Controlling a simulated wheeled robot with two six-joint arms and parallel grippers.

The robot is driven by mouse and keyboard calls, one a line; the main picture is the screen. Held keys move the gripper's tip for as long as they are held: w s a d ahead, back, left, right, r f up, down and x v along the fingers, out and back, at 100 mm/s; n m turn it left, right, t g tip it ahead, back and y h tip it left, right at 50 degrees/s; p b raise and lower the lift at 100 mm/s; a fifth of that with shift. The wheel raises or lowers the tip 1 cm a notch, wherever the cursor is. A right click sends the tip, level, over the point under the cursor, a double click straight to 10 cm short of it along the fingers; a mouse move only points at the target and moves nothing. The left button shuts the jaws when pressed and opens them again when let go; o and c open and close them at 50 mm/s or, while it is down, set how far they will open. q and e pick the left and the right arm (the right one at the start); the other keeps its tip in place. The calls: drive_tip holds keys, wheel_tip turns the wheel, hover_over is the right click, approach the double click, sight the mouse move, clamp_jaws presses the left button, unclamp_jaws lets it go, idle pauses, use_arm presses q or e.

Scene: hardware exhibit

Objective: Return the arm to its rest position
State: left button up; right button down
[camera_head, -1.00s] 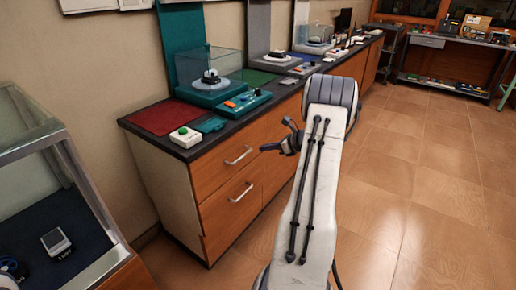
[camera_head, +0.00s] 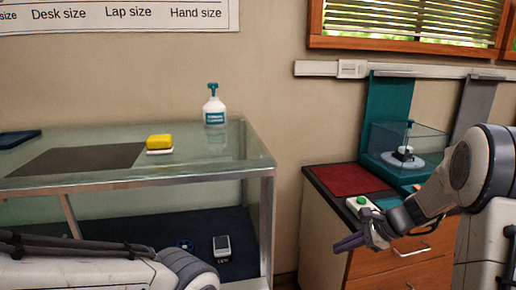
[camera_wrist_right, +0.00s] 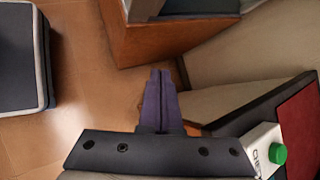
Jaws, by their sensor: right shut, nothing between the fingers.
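My right arm comes in from the right in the head view. Its gripper (camera_head: 350,243) points left, in front of the wooden cabinet and below its top's corner. The purple fingers are shut together with nothing between them, as the right wrist view also shows (camera_wrist_right: 160,78). A link of my left arm (camera_head: 90,268) crosses the lower left of the head view, in front of the glass case. My left gripper is out of view.
Wooden floor shows in the wrist view (camera_wrist_right: 90,60).

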drive_tip(key=s+a+r+n+g, duration=0.1)
drive_tip(key=s+a+n+g, duration=0.1)
drive_tip(key=s+a+n, duration=0.3)
drive_tip(key=s+a+r+n+g, duration=0.1)
drive_tip(key=s+a+n, duration=0.1)
drive_tip(key=a, duration=0.5)
drive_tip(key=s+a+n+g+h, duration=0.1)
drive_tip(key=s+a+n+h, duration=0.25)
drive_tip(key=s+n, duration=0.7)
drive_tip(key=s+a+n+g+h, duration=0.15)
drive_tip(key=s+a+n, duration=0.35)
drive_tip(key=s+n, duration=0.55)
wheel_tip(320, 180, up, 20)
drive_tip(key=s+m+p, duration=0.1)
drive_tip(key=p, duration=1.9)
drive_tip(key=shift+s+d+f+m+t+h, duration=0.15)
drive_tip(key=shift+d+m+t+h, duration=0.15)
drive_tip(key=shift+t+h, duration=0.15)
drive_tip(key=shift+a, duration=0.1)
